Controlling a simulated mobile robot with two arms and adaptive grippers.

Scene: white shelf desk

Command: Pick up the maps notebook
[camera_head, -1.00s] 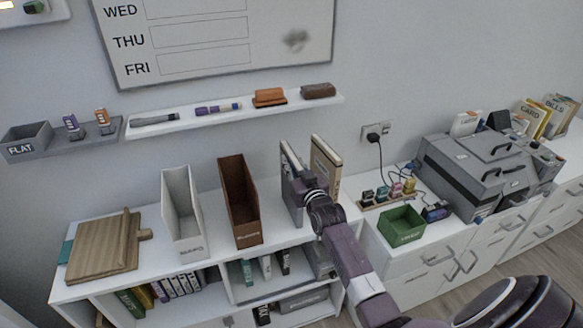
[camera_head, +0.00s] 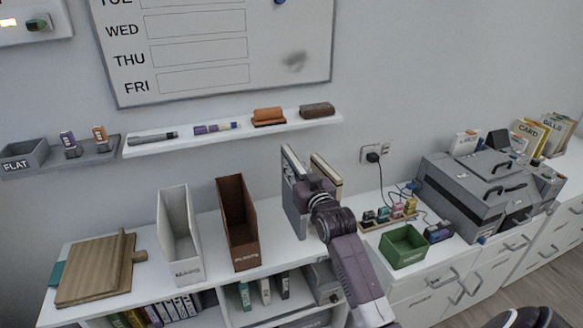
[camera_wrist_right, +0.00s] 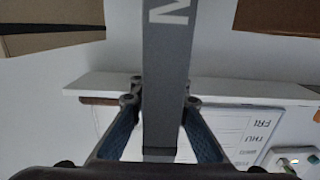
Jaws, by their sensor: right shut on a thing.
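The grey notebook (camera_head: 292,195) stands upright over the right end of the white shelf desk (camera_head: 205,262). An "M" shows on its spine in the right wrist view (camera_wrist_right: 167,60); the rest of the word is out of frame. My right gripper (camera_head: 313,188) is shut on the grey notebook, one finger on each side of it, as the right wrist view (camera_wrist_right: 163,110) shows. A cream-edged notebook (camera_head: 331,172) stands just right of it, partly hidden by my gripper. My left gripper is not in view.
A brown file holder (camera_head: 238,225) and a white one (camera_head: 180,235) stand to the left, with wooden boards (camera_head: 95,270) beyond. A wall ledge (camera_head: 220,135) with markers runs above. A green bin (camera_head: 402,247) and grey machine (camera_head: 478,195) are to the right.

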